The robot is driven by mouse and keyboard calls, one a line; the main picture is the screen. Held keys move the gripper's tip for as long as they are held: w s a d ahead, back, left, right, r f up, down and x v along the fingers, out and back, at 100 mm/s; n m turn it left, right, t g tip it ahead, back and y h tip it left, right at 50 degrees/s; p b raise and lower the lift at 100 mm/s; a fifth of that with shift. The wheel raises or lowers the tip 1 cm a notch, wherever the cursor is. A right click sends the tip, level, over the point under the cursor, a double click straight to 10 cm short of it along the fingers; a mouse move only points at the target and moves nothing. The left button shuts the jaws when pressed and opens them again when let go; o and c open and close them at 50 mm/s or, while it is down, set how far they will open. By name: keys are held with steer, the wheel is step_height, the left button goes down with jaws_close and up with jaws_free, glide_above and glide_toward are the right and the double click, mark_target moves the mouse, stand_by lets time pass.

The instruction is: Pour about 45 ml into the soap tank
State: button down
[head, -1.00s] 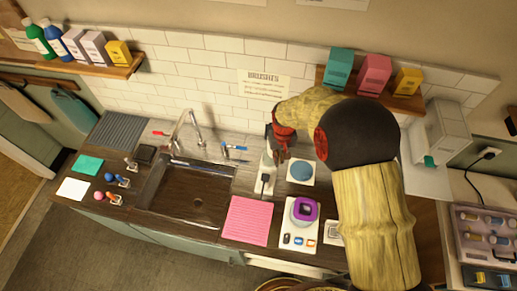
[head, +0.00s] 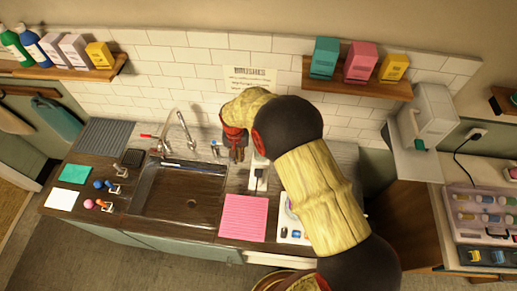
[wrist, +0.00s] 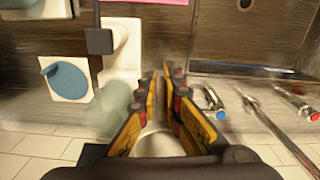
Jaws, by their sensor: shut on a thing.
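My gripper (head: 237,152) is over the back of the counter, between the faucet and a white unit with a black part (head: 257,180), which may be the soap tank. In the wrist view that white unit (wrist: 122,50) is just left of my fingertips (wrist: 164,82), apart from them. My gripper is shut on a pale rounded thing (wrist: 160,143) low between the fingers. It is blurred and mostly hidden, so I cannot tell its kind or contents. A blurred translucent greenish shape (wrist: 112,112) shows beside the left finger.
The sink (head: 180,192) and faucet (head: 187,130) are to the left. A pink ribbed mat (head: 244,217) lies in front. A blue round thing on a white square (wrist: 66,78) is beside the white unit. Blue-tipped and red-tipped fittings (wrist: 213,100) are near my right finger. Shelves hang above.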

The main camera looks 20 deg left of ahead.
steer(key=f, duration=0.1)
steer(key=a+b, duration=0.1)
steer(key=f, duration=0.1)
steer(key=shift+s+a+f+b, duration=0.2)
steer(key=shift+s+f+b, duration=0.05)
steer(key=shift+f+b, duration=0.1)
steer(key=shift+d, duration=0.15)
